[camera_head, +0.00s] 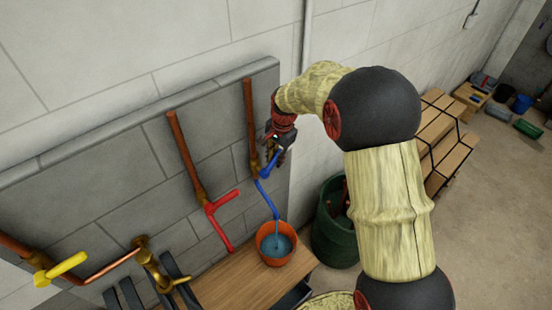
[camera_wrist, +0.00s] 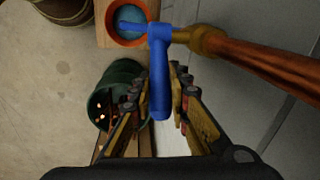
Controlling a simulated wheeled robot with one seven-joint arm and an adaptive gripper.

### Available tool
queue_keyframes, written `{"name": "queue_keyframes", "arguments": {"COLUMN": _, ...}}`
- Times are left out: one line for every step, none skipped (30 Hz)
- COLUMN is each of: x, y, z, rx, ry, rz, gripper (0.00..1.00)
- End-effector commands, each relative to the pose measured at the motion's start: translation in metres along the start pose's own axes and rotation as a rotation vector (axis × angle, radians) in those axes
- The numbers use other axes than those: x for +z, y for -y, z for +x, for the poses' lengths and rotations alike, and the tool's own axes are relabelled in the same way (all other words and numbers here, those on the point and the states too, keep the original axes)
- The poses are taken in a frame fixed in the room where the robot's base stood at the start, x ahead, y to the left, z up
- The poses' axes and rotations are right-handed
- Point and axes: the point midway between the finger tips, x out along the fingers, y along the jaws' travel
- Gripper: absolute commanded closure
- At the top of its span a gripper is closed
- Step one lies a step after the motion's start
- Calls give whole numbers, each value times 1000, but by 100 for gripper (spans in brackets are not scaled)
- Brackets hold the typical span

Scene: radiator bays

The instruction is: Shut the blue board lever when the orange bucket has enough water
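The blue lever (camera_head: 270,162) is on the right-hand pipe of the grey board. In the wrist view the blue lever (camera_wrist: 159,80) lies between the fingers of my gripper (camera_wrist: 161,88), with small gaps on both sides. The gripper is open around it, also seen in the head view (camera_head: 277,146). A blue spout (camera_head: 267,199) runs down from the valve to the orange bucket (camera_head: 264,254). The bucket holds blue water (camera_head: 276,246), its surface a little below the rim. The bucket (camera_wrist: 103,22) shows at the top of the wrist view.
The bucket stands on a wooden bench (camera_head: 235,285). A red lever (camera_head: 224,200) and a yellow lever (camera_head: 66,266) are on the board to the left. A dark green barrel (camera_head: 335,243) stands right of the bench.

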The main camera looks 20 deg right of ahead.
Motion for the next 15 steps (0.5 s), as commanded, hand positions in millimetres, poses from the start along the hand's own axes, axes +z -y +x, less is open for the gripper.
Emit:
{"name": "queue_keyframes", "arguments": {"x": 0, "y": 0, "z": 0, "rx": 0, "ry": 0, "rz": 0, "gripper": 87}}
{"name": "queue_keyframes", "arguments": {"x": 0, "y": 0, "z": 0, "rx": 0, "ry": 0, "rz": 0, "gripper": 89}}
{"name": "queue_keyframes", "arguments": {"x": 0, "y": 0, "z": 0, "rx": 0, "ry": 0, "rz": 0, "gripper": 91}}
{"name": "queue_keyframes", "arguments": {"x": 0, "y": 0, "z": 0, "rx": 0, "ry": 0, "rz": 0, "gripper": 93}}
{"name": "queue_keyframes", "arguments": {"x": 0, "y": 0, "z": 0, "rx": 0, "ry": 0, "rz": 0, "gripper": 95}}
{"name": "queue_keyframes", "arguments": {"x": 0, "y": 0, "z": 0, "rx": 0, "ry": 0, "rz": 0, "gripper": 97}}
{"name": "queue_keyframes", "arguments": {"x": 0, "y": 0, "z": 0, "rx": 0, "ry": 0, "rz": 0, "gripper": 99}}
{"name": "queue_keyframes", "arguments": {"x": 0, "y": 0, "z": 0, "rx": 0, "ry": 0, "rz": 0, "gripper": 100}}
{"name": "queue_keyframes", "arguments": {"x": 0, "y": 0, "z": 0, "rx": 0, "ry": 0, "rz": 0, "gripper": 100}}
{"name": "queue_keyframes", "arguments": {"x": 0, "y": 0, "z": 0, "rx": 0, "ry": 0, "rz": 0, "gripper": 100}}
{"name": "queue_keyframes", "arguments": {"x": 0, "y": 0, "z": 0, "rx": 0, "ry": 0, "rz": 0, "gripper": 100}}
{"name": "queue_keyframes", "arguments": {"x": 0, "y": 0, "z": 0, "rx": 0, "ry": 0, "rz": 0, "gripper": 100}}
{"name": "queue_keyframes", "arguments": {"x": 0, "y": 0, "z": 0, "rx": 0, "ry": 0, "rz": 0, "gripper": 100}}
{"name": "queue_keyframes", "arguments": {"x": 0, "y": 0, "z": 0, "rx": 0, "ry": 0, "rz": 0, "gripper": 100}}
{"name": "queue_keyframes", "arguments": {"x": 0, "y": 0, "z": 0, "rx": 0, "ry": 0, "rz": 0, "gripper": 100}}
